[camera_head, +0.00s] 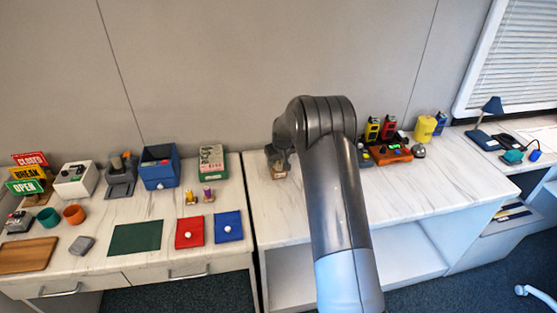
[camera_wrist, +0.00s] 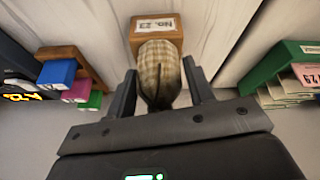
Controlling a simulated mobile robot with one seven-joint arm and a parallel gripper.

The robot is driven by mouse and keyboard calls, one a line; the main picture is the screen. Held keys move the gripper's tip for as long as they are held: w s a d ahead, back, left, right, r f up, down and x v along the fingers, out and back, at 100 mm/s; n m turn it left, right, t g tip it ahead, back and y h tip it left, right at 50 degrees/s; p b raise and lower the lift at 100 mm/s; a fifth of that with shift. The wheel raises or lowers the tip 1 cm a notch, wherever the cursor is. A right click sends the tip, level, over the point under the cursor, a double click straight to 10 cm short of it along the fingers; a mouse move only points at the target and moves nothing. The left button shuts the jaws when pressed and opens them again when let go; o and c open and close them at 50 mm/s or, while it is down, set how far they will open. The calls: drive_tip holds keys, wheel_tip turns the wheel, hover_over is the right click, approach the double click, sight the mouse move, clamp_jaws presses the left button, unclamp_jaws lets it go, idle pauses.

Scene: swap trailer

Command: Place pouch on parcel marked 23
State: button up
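The parcel marked 23 (camera_wrist: 143,45) is a brown box with a white "No. 23" label, directly beyond the pouch. The pouch overlaps the parcel's near part in this view; whether they touch I cannot tell. In the head view my gripper (camera_head: 281,160) is partly hidden by my arm, just above the small brown parcel (camera_head: 280,174).
In the wrist view, a brown holder (camera_wrist: 62,52) with coloured blocks lies left and a green box (camera_wrist: 285,62) right. The white countertop (camera_head: 410,195) in front is clear.

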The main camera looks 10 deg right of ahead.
drive_tip(key=shift+o, duration=1.4)
drive_tip(key=shift+r, duration=0.1)
drive_tip(key=s+f+v, duration=0.1)
drive_tip(key=s+v, duration=0.1)
drive_tip(key=v, duration=1)
drive_tip(key=s+a+f+v, duration=0.1)
drive_tip(key=s+v, duration=0.1)
drive_tip(key=v, duration=1.1)
drive_tip(key=s+a+r+m, duration=0.1)
drive_tip(key=s+r, duration=0.3)
drive_tip(key=s, duration=0.2)
drive_tip(key=s+a+r, duration=0.1)
drive_tip(key=s+r, duration=0.2)
drive_tip(key=s, duration=0.4)
drive_tip(key=s+m+t, duration=0.1)
drive_tip(key=s, duration=2.3)
drive_tip(key=shift+a+f+m, duration=0.35)
drive_tip(key=shift+f+m, duration=0.05)
drive_tip(key=shift+f, duration=0.1)
